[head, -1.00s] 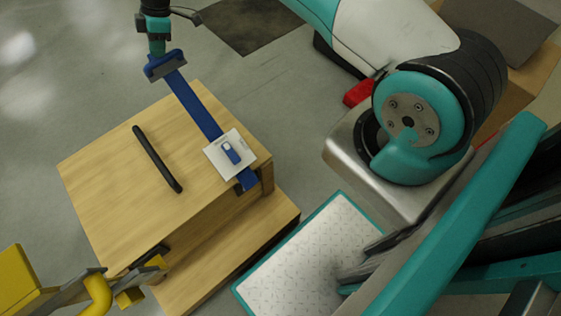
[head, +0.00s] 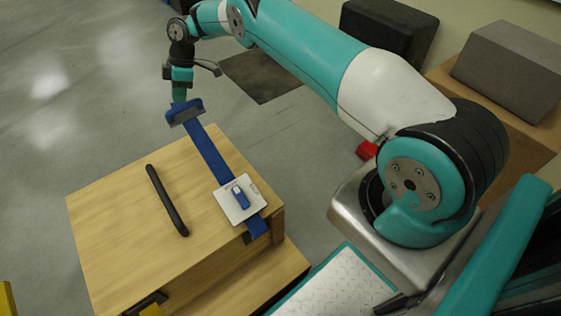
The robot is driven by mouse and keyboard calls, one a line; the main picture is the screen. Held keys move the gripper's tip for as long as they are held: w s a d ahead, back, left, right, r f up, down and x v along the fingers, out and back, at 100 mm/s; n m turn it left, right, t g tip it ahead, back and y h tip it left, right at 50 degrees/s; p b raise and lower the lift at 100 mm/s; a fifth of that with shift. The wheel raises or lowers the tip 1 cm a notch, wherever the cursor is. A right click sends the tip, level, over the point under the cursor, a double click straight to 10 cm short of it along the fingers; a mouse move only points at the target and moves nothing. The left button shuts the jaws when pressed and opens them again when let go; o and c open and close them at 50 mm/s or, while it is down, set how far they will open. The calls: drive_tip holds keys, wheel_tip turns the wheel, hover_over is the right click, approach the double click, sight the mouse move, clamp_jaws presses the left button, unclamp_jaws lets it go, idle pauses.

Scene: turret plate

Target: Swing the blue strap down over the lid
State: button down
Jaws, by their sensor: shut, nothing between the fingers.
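The wooden box's lid (head: 120,210) has a black bar handle (head: 167,200) on top. The blue strap (head: 208,153) runs along the lid's right side, from the near right corner to beyond the far edge. Its far end carries a wider blue end piece (head: 186,112) with a grey face. A white plate (head: 228,208) with a small blue catch (head: 241,198) sits over the strap's near part. My gripper (head: 179,95) is shut and empty, pointing down at the strap's far end piece. Its fingertips are partly hidden there, and I cannot tell whether they touch it.
A dark mat (head: 262,75) lies on the floor behind. A black case (head: 388,30) and a grey block (head: 510,65) on a wooden box stand at the back right. A yellow part (head: 6,300) shows at the lower left edge.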

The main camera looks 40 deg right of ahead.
drive_tip(key=p+v, duration=1)
drive_tip(key=v, duration=0.7)
drive_tip(key=s+a+f+n+t+p, duration=0.25)
drive_tip(key=s+f+t+p, duration=0.2)
drive_tip(key=s, duration=0.45)
approach(184, 109)
wheel_tip(184, 109, down, 2)
drive_tip(key=s+a, duration=0.1)
drive_tip(key=a, duration=0.1)
drive_tip(key=shift+w+a+f+m+g+h+b, duration=0.1)
drive_tip(key=shift+w+f+m+g+h+b, duration=0.1)
drive_tip(key=shift+w+f, duration=0.4)
drive_tip(key=shift+w+a+f+m+g+h+b, duration=0.1)
drive_tip(key=shift+w+f+m+h+b, duration=0.1)
drive_tip(key=shift+w+f, duration=0.65)
drive_tip(key=shift+w, duration=0.25)
